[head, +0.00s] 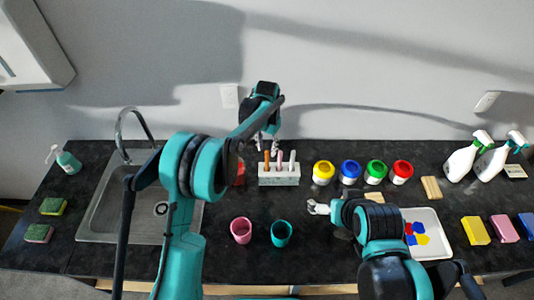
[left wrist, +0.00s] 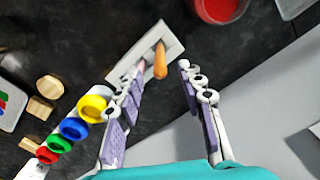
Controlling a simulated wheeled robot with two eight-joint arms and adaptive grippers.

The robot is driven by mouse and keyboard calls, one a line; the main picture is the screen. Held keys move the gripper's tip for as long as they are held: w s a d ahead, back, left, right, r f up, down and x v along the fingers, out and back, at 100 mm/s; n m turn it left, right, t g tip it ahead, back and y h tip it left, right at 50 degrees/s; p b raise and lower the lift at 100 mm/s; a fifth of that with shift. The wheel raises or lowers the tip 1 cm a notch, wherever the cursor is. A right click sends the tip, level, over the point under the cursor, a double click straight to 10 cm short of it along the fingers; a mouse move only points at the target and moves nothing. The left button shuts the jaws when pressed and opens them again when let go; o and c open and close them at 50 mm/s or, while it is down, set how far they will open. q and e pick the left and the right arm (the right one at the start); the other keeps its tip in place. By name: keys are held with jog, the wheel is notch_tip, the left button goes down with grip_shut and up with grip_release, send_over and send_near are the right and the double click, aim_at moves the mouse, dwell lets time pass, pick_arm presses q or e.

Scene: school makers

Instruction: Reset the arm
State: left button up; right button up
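My left gripper (head: 268,143) hangs above the back of the counter, over a pale holder (head: 279,180) with several upright handled tools. In the left wrist view its two fingers (left wrist: 160,88) are spread wide. The holder (left wrist: 168,50) and an orange handle (left wrist: 160,62) show beyond the gap, and I see nothing held. My right gripper (head: 318,207) is low over the middle of the counter, left of a white tray. It is small and partly hidden by my right arm, so its opening is unclear.
Paint jars, yellow (head: 323,172), blue (head: 349,171), green (head: 375,171) and red (head: 401,171), stand right of the holder. A pink cup (head: 241,230) and teal cup (head: 281,233) stand in front. The sink (head: 101,218) is left; the white tray (head: 433,240) is right.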

pick_arm(q)
notch_tip(320, 180, up, 8)
jog(key=shift+a+f, duration=0.1)
jog(key=shift+f, duration=0.1)
jog(key=s+a+r+n+t+b, duration=0.2)
jog(key=s+a+r+b, duration=0.1)
jog(key=s+a, duration=0.35)
jog(key=s+a+r+n+t+b, duration=0.1)
jog(key=s+a+r+t+b, duration=0.15)
jog(key=s+a, duration=0.4)
jog(key=s+a+f+n+t+b, duration=0.1)
jog(key=s+f, duration=0.3)
jog(key=s, duration=0.5)
jog(key=s+a+f+n+t+b, duration=0.1)
jog(key=s+a+f+n+b, duration=0.1)
jog(key=s+f, duration=0.3)
jog(key=s+a, duration=0.1)
jog(key=s, duration=0.2)
jog(key=shift+s+a+t, duration=0.3)
jog(key=shift+s+t, duration=0.05)
